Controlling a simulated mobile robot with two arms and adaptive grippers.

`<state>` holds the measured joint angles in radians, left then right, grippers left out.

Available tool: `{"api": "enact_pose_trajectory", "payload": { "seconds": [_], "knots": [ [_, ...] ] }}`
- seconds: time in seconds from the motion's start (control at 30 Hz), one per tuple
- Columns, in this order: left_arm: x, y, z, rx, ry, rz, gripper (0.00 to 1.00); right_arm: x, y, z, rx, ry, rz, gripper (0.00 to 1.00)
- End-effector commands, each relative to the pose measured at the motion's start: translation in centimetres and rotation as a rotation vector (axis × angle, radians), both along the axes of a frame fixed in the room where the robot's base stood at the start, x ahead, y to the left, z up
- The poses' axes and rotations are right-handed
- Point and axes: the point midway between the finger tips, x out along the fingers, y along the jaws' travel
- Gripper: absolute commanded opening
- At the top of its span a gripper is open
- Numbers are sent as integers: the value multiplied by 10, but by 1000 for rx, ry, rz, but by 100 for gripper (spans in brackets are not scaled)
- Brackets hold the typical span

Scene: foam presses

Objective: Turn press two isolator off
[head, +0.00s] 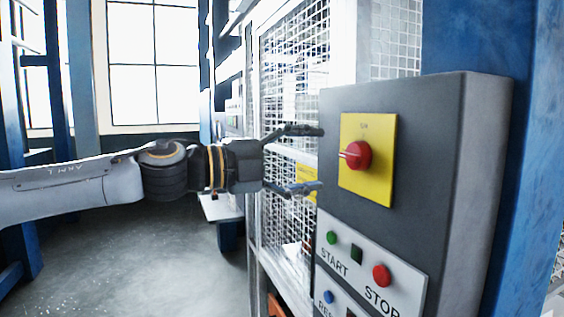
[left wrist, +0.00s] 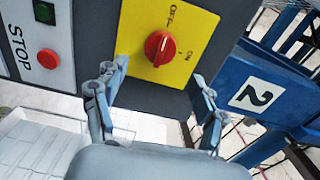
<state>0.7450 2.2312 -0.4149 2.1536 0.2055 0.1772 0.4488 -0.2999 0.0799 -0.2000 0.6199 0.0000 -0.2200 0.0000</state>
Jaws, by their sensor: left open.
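The isolator is a red rotary knob (head: 357,154) on a yellow plate (head: 380,183), high on a dark grey control box (head: 420,125). In the left wrist view the knob (left wrist: 159,48) sits near the top middle, and the plate (left wrist: 190,28) carries OFF and ON labels. I cannot tell for sure which label the knob points to. My left gripper (head: 318,160) is open and empty, its fingers pointing at the knob from the left, apart from it. In the left wrist view the fingertips (left wrist: 160,76) stand either side of the knob, short of it. My right gripper is not in view.
Below the knob, a light panel holds a green START button (head: 332,237) and a red STOP button (head: 381,275). A wire mesh guard (head: 295,85) stands behind my gripper. A blue part marked 2 (left wrist: 257,97) shows in the left wrist view. Open floor (head: 150,260) lies at left.

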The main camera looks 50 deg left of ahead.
Motion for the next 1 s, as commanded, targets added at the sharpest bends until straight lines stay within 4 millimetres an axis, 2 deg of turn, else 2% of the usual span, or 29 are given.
{"api": "enact_pose_trajectory", "payload": {
  "seconds": [0.2,0.4,1.0],
  "knots": [
    [-28,12,1,1,-4,2,71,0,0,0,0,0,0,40],
    [-41,17,0,1,-1,0,71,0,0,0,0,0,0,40],
    [-43,18,0,0,1,0,71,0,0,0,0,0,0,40]
  ]
}}
